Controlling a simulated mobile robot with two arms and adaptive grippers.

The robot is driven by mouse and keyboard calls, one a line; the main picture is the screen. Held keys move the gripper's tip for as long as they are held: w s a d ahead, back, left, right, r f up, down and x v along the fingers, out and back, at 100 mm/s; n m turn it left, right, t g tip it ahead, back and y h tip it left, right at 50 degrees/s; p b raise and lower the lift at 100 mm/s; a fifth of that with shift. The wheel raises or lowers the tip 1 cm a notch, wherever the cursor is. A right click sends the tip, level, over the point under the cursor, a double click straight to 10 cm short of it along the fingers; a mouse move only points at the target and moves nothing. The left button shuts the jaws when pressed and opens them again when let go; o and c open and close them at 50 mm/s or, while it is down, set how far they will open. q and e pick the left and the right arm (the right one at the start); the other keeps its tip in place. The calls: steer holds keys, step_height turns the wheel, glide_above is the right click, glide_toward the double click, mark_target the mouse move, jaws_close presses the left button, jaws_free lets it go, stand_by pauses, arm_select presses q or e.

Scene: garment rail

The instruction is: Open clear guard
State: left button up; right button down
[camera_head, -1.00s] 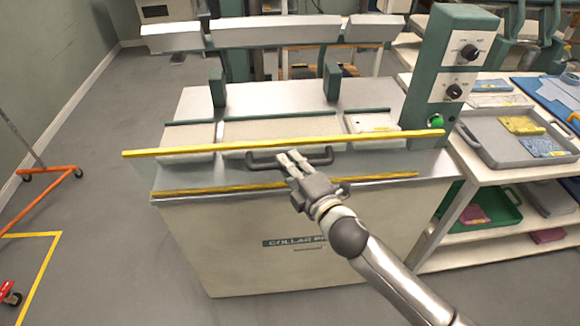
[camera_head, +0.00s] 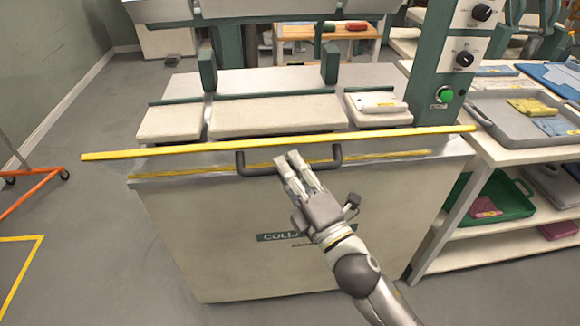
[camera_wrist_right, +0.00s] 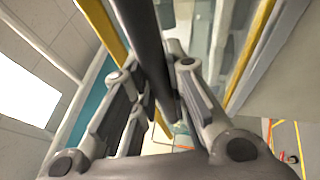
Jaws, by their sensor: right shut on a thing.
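The clear guard shows mainly as a long yellow edge bar (camera_head: 180,149) across the front of the collar press. Its see-through panel is hard to make out. A dark U-shaped handle (camera_head: 240,163) hangs below the bar near its middle. My right gripper (camera_head: 288,160) reaches up from the lower right and is shut on the handle, hiding part of it. In the right wrist view the dark handle bar (camera_wrist_right: 146,42) runs between the fingers (camera_wrist_right: 160,85). My left gripper is not in view.
The press body (camera_head: 230,250) stands below the handle, with white pads (camera_head: 275,115) behind the bar. A green control column (camera_head: 455,60) rises at the right. A shelf table with a grey tray (camera_head: 490,125) is further right. An orange-framed rail (camera_head: 35,190) stands left on open floor.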

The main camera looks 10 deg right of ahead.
steer(key=shift+s+f, duration=0.15)
stand_by(0.4)
steer(key=c, duration=1.4)
jaws_free()
steer(key=shift+s, duration=0.1)
